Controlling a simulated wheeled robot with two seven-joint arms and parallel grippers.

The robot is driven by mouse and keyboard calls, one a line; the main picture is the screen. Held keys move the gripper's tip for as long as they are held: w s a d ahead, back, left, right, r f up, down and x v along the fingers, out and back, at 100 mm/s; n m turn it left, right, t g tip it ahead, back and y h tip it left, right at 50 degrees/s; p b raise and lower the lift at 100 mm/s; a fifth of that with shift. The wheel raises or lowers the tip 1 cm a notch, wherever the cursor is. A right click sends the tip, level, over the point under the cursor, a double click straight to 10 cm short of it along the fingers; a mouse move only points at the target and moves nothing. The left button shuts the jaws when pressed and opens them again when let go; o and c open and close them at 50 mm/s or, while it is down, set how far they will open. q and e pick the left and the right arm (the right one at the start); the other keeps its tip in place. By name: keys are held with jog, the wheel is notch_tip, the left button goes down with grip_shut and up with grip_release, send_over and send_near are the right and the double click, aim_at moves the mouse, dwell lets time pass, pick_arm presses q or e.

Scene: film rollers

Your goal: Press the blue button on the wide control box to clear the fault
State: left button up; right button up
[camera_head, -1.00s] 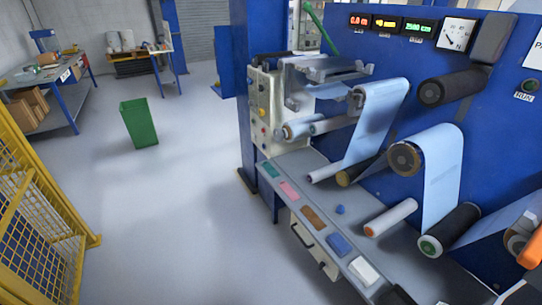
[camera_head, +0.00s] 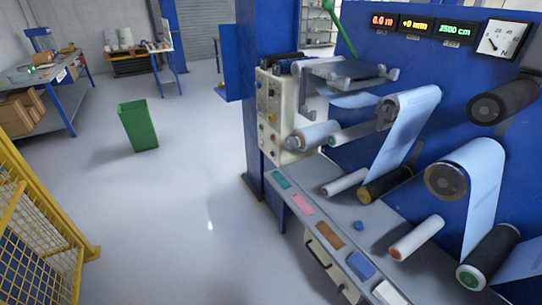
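A beige control box (camera_head: 268,120) with several small coloured buttons and knobs is fixed to the left end of the blue machine, facing the aisle. Red and yellow knobs show on it. I cannot tell whether this is the wide box. Neither of my grippers is in view.
The blue film machine (camera_head: 395,80) fills the right side, with film rollers (camera_head: 410,240) sticking out over a grey ledge (camera_head: 290,202). A green bin (camera_head: 138,126) stands on open floor. A yellow fence (camera_head: 38,240) is at lower left, a workbench (camera_head: 52,85) behind.

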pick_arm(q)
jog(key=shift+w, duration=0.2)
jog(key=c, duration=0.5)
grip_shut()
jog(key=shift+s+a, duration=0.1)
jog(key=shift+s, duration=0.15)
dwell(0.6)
